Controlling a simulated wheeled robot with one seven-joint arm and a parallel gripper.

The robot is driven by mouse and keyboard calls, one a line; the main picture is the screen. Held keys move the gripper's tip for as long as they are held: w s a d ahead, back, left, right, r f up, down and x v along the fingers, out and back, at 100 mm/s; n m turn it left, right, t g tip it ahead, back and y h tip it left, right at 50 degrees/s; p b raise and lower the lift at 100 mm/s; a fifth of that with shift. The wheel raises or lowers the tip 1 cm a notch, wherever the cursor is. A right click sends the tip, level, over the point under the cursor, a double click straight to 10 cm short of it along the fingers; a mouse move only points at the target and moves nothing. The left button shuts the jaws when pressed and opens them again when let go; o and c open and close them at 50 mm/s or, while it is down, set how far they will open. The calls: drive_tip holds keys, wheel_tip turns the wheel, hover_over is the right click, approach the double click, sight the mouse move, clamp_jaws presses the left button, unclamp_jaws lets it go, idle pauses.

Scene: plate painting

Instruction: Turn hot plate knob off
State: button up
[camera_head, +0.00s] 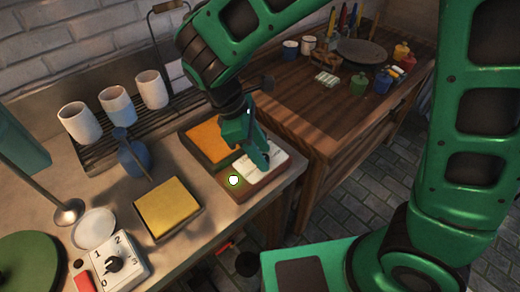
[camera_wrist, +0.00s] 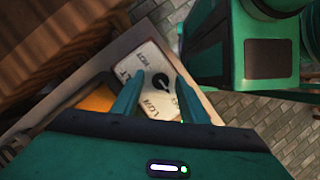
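The hot plate is a low wooden-edged box with an orange top (camera_head: 208,142) and a white control panel (camera_head: 277,157) at its right end. In the wrist view the panel (camera_wrist: 132,72) carries printed lettering and a round black knob (camera_wrist: 161,83). In the head view the knob is hidden by my gripper (camera_head: 262,160), which points down over the panel. In the wrist view my gripper (camera_wrist: 161,78) is open, with one finger on each side of the knob. I cannot tell whether the fingers touch it.
A small green-white light (camera_head: 233,180) shows on the hot plate's front. A yellow block (camera_head: 168,207) lies to its left. A white dial box (camera_head: 118,263) stands at lower left. White cups (camera_head: 115,104) stand behind on a rack. A second wooden table (camera_head: 310,110) is at right.

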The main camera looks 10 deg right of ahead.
drive_tip(key=v, duration=1)
drive_tip(key=shift+r, duration=0.3)
drive_tip(key=d+r+m+y, duration=0.2)
drive_tip(key=d+m, duration=0.8)
drive_tip(key=d, duration=1.4)
drive_tip(key=s+d+f+m+y, duration=0.2)
drive_tip(key=s+d+f+m, duration=0.2)
drive_tip(key=s+d+m, duration=0.8)
drive_tip(key=shift+s+d+t+y, duration=0.4)
drive_tip(key=shift+s+d, duration=0.55)
drive_tip(key=shift+s, duration=0.15)
drive_tip(key=shift+f, duration=0.1)
